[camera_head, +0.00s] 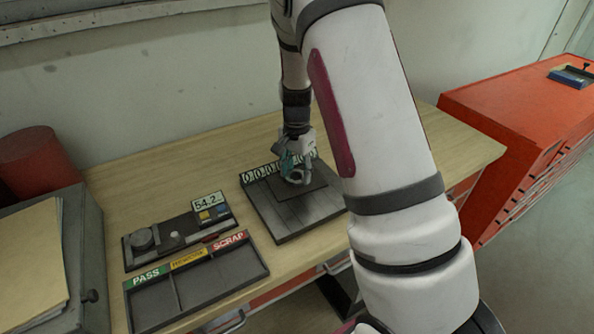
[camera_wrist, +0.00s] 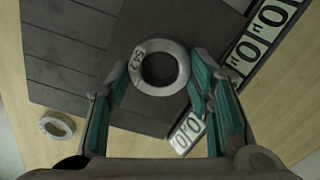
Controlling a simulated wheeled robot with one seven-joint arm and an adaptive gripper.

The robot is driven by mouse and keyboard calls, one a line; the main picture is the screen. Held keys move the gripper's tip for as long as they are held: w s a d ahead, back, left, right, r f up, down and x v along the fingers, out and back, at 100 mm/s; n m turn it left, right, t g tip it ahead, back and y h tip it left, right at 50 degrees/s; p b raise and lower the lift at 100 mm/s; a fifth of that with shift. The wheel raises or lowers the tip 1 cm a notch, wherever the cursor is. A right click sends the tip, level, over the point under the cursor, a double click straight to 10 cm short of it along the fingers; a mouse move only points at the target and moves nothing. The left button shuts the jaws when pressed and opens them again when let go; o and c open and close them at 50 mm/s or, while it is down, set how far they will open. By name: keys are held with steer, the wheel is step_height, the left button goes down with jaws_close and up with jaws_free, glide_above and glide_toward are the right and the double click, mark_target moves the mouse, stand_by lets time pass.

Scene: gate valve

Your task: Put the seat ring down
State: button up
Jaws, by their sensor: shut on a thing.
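The seat ring is a pale grey ring with a small number on its face, not clearly legible. In the wrist view the seat ring (camera_wrist: 138,76) is between the two teal-padded fingers of my gripper (camera_wrist: 158,80), which is shut on it. In the head view my gripper (camera_head: 297,164) points down and holds the seat ring (camera_head: 296,181) over the dark square patch of a grooved grey board (camera_head: 282,219). I cannot tell whether the ring touches the board. Number plates (camera_head: 262,173) line the board's back edge.
A gauge stand (camera_head: 170,234) with a 54.2 display (camera_head: 209,202) stands left of the board. In front of it is a tray (camera_head: 200,292) labelled PASS, a yellow label, and SCRAP. Another ring (camera_wrist: 45,128) lies on wood in the wrist view. A red cabinet (camera_head: 520,130) stands right.

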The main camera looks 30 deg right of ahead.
mark_target(296, 175)
steer(key=shift+f, duration=0.1)
steer(key=o, duration=1)
step_height(296, 175, up, 11)
steer(key=b, duration=0.2)
steer(key=s+a+r+n+t, duration=0.2)
steer(key=s+a+r+n, duration=0.5)
steer(key=s+r, duration=0.4)
steer(key=shift+s+a+r+n+t, duration=0.65)
steer(key=shift+s+a+n, duration=0.4)
steer(key=shift+s, duration=1.1)
steer(key=shift+s+a+r+n+t, duration=0.6)
steer(key=shift+s+a+n, duration=0.5)
steer(key=shift+s, duration=1.05)
steer(key=shift+s+a+r+n+t, duration=0.65)
steer(key=shift+s+a+n, duration=0.4)
steer(key=shift+s, duration=1.1)
steer(key=shift+d+r, duration=0.1)
steer(key=shift+d, duration=0.05)
